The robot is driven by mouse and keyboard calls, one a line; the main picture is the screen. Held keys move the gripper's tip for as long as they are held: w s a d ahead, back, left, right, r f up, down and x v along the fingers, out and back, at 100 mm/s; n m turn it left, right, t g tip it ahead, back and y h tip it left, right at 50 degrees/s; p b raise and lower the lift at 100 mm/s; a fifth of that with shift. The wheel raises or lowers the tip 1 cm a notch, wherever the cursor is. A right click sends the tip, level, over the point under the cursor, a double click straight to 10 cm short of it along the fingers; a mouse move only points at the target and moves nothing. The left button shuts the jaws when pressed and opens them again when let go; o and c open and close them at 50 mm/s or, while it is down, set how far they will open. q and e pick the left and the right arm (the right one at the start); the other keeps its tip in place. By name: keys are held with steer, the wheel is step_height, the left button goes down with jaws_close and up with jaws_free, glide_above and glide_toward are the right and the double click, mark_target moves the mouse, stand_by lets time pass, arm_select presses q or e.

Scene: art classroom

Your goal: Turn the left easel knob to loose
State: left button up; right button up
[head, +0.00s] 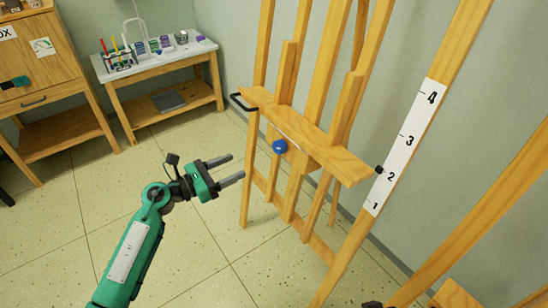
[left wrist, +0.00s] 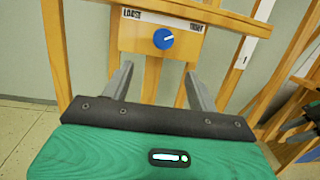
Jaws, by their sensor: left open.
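The blue knob (head: 279,146) sits on the front of the left easel, below its wooden ledge (head: 305,135). In the left wrist view the knob (left wrist: 163,39) is on a wooden block between the labels LOOSE, at left, and TIGHT, at right. Its white mark points right and slightly up, toward the TIGHT side. My left gripper (head: 237,165) is open and empty, left of the knob and apart from it. Its fingers (left wrist: 158,78) frame the space below the knob in the left wrist view. A dark and green part at that view's right edge looks like my right gripper; its jaws are unclear.
A black handle (head: 241,103) sticks out at the ledge's left end. A white number scale (head: 405,148) runs up a slanted post at right. A side table (head: 160,62) with art supplies and a wooden cabinet (head: 40,65) stand at back left. The floor between is clear.

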mark_target(276, 148)
arm_select(q)
steer(key=shift+m, duration=0.4)
steer(key=x, duration=1.2)
steer(key=shift+s+d+r, duration=0.1)
steer(key=shift+d+r, duration=0.05)
steer(key=shift+d, duration=0.25)
steer(key=shift+w+d, duration=0.35)
steer(key=shift+d, duration=0.25)
arm_select(e)
steer(key=shift+s+d+r, duration=0.25)
steer(key=shift+s+r, duration=0.05)
steer(key=shift+r, duration=0.25)
arm_select(q)
steer(key=shift+c, duration=0.5)
